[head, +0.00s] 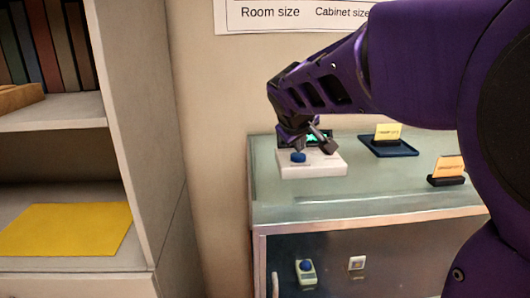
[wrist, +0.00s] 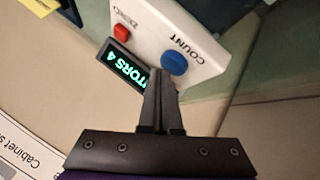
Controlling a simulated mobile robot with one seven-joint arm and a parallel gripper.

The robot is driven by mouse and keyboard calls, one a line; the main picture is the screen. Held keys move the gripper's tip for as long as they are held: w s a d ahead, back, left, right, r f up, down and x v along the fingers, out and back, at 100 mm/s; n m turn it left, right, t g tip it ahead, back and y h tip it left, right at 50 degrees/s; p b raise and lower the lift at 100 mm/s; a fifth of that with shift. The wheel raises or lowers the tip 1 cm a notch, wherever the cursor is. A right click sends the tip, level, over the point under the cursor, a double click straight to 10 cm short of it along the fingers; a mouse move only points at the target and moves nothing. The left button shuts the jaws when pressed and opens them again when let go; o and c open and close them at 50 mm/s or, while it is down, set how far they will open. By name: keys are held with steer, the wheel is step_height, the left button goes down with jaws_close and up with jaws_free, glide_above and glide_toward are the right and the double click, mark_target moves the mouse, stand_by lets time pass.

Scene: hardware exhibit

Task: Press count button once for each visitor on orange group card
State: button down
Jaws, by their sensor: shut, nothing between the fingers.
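A white counter box (head: 325,166) sits on the cabinet's glass top, with a blue button (head: 298,157). In the wrist view the blue button (wrist: 174,63) is labelled COUNT, and a red button (wrist: 122,32) is labelled ZERO. My gripper (head: 300,146) is shut and empty over the box. Its fingertips (wrist: 160,76) show right beside the blue button; I cannot tell whether they touch it. The orange card (head: 450,168) stands in a black holder at right; its print is too small to read.
A yellow card (head: 388,132) stands on a dark blue tray (head: 397,149) behind. A shelf unit (head: 140,120) stands at left. The glass top before the box is clear.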

mark_target(299, 157)
steer(key=shift+r, duration=0.45)
steer(key=shift+r+p, duration=2.05)
steer(key=shift+r, duration=0.45)
stand_by(0.6)
step_height(299, 157, up, 4)
steer(key=p, duration=0.6)
steer(key=shift+f, duration=0.25)
step_height(299, 157, down, 9)
steer(key=b, duration=0.6)
steer(key=shift+r, duration=0.2)
steer(key=shift+f+b, duration=0.1)
steer(key=shift+b, duration=0.3)
stand_by(1.3)
